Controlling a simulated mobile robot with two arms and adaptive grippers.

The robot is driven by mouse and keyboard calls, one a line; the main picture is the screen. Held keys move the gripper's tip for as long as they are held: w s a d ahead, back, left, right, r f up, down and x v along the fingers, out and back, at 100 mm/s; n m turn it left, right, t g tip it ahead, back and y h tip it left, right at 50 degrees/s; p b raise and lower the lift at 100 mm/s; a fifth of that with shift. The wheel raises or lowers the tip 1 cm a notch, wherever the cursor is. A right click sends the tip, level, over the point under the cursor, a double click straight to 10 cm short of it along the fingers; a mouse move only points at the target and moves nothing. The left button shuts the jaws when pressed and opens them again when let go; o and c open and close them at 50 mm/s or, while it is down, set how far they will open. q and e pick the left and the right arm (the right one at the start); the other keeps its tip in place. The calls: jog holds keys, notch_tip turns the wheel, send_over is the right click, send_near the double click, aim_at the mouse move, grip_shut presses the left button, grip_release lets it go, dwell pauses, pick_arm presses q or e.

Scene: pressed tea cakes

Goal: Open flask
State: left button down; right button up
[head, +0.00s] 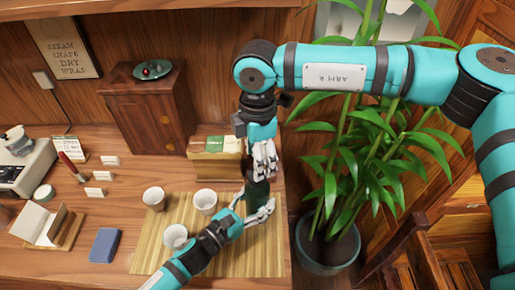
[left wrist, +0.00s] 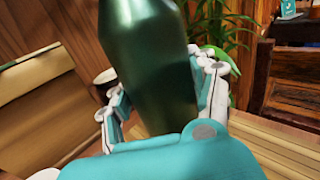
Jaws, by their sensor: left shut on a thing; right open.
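The dark green flask (head: 257,192) stands at the right end of the bamboo mat. In the left wrist view the flask (left wrist: 148,60) fills the middle, slightly tilted in the picture, and its top is cut off. My left gripper (head: 255,207) is shut around the flask's body, with one finger on each side, as the left wrist view also shows (left wrist: 165,105). My right gripper (head: 264,163) is open directly above the flask, pointing down. It hides the flask's top and lid, so I cannot tell whether its fingers touch the lid.
A box with cards (head: 215,165) stands behind. A blue book (head: 104,245) and open notebook (head: 43,226) lie left. A potted plant (head: 328,246) stands right of the table edge.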

send_over(257, 197)
jog(key=w, duration=0.3)
notch_tip(257, 197, down, 6)
jog(key=shift+r, duration=0.15)
jog(key=shift+c, duration=0.2)
